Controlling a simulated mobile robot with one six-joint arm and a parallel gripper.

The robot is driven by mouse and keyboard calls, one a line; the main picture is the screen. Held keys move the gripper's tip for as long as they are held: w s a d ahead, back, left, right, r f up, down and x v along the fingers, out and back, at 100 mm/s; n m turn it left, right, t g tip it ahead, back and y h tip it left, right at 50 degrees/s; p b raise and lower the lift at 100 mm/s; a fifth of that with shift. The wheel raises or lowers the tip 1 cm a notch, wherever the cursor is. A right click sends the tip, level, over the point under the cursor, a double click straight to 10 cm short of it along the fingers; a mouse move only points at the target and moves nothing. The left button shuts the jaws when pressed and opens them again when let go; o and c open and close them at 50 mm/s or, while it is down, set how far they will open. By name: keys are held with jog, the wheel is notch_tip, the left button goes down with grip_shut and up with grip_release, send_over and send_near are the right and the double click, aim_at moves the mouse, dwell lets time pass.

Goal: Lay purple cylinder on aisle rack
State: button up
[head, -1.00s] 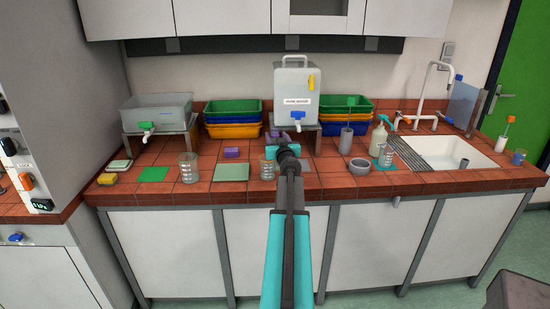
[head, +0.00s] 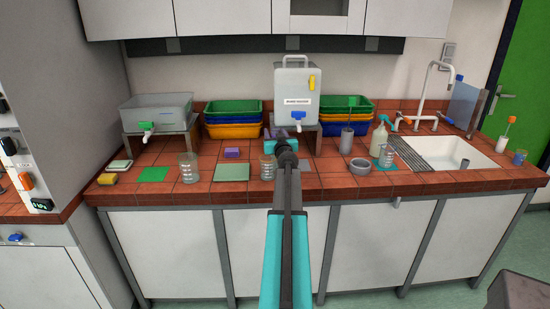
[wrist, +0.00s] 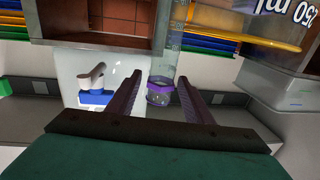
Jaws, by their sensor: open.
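In the wrist view, a clear cylinder with a purple band (wrist: 161,88) appears between my two dark purple fingers. My gripper (wrist: 160,77) is open, with a finger on each side of it in the picture. I see no finger closed on it, and I cannot tell its exact depth between them. In the head view, my gripper (head: 279,133) is over the tiled bench in front of the white water tank; my arm hides the cylinder there. I cannot identify the aisle rack for certain in either view.
The water tank (head: 296,85) with its blue tap stands behind my gripper. A glass beaker (head: 267,167) is close on the left. Stacked trays (head: 233,107) stand behind. A grey mortar (head: 360,166), a spray bottle (head: 380,138) and the sink (head: 462,152) are to the right.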

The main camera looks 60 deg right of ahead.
grip_shut()
jog(key=shift+r, duration=0.15)
notch_tip(320, 180, up, 18)
jog(key=p, duration=0.9)
jog(key=shift+p, duration=0.4)
